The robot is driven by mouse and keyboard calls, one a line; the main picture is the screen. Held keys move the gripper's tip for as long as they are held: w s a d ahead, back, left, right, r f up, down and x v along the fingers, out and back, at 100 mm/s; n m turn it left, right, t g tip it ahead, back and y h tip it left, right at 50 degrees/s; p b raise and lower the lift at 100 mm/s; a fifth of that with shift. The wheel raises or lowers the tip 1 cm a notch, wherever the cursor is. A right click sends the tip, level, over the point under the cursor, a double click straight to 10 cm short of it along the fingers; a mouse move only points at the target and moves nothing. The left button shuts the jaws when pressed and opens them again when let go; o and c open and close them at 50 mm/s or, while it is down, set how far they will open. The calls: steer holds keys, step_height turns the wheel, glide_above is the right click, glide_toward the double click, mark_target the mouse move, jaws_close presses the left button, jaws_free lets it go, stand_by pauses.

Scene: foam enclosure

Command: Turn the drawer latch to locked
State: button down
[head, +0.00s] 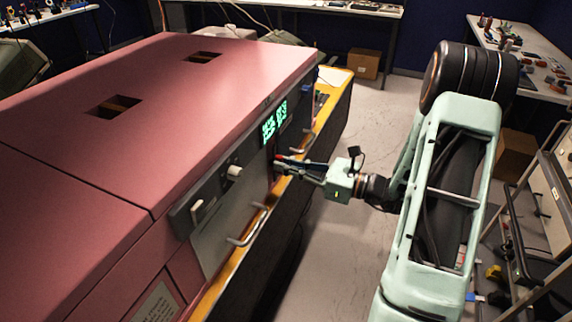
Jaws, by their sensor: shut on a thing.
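The pink machine (170,110) fills the left side of the head view, with a grey front panel. My gripper (280,164) reaches left to this front, just below the green lit display (274,121). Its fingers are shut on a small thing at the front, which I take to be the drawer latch. The fingers hide most of it, so its turn angle cannot be told. A small red spot shows at the fingertips. A pale drawer front (228,222) with a metal bar handle (247,228) lies left of and below my gripper.
A white knob (234,172) and a pale lever (197,208) stick out from the panel left of my gripper. A yellow ledge (338,86) runs along the machine's base. The floor (345,250) between machine and arm is clear. A wheeled rack stands at right.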

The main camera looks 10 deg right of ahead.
steer(key=shift+f+n+b, duration=0.1)
steer(key=shift+n+b, duration=0.3)
steer(key=shift+b, duration=0.15)
steer(key=n+b, duration=0.5)
steer(key=b, duration=0.2)
steer(key=n+b, duration=0.6)
steer(key=b, duration=0.2)
steer(key=n+b, duration=0.6)
steer(key=b, duration=0.1)
steer(key=shift+s+a+f+b, duration=0.2)
steer(key=shift+f+b, duration=0.1)
steer(key=shift+b, duration=0.1)
steer(key=shift+r, duration=0.15)
steer(key=c, duration=2)
jaws_free()
steer(key=shift+c, duration=0.2)
